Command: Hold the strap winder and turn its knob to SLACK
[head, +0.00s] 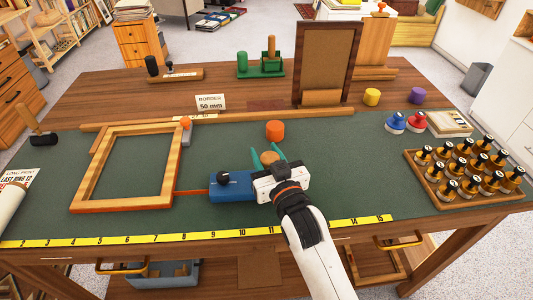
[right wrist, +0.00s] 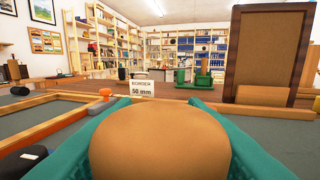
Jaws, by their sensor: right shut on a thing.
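The strap winder (head: 230,184) is a blue block on the green mat, with a black knob (head: 223,178) on top. A red strap runs from it to the wooden frame (head: 82,192). The black knob also shows in the right wrist view (right wrist: 24,161); its setting is not readable. My right gripper (head: 268,157) is at the winder's right end, its teal fingers shut on a round tan piece (right wrist: 160,145). I cannot tell whether this piece joins the winder, because my gripper hides that end. My left gripper is not in view.
An orange cylinder (head: 275,130) stands behind my right gripper. A tray of several bottles (head: 423,185) is at the right. A brown frame (head: 325,65) stands at the back, near a "BORDER 50 mm" card (head: 211,102). A yellow ruler (head: 170,238) lines the front edge.

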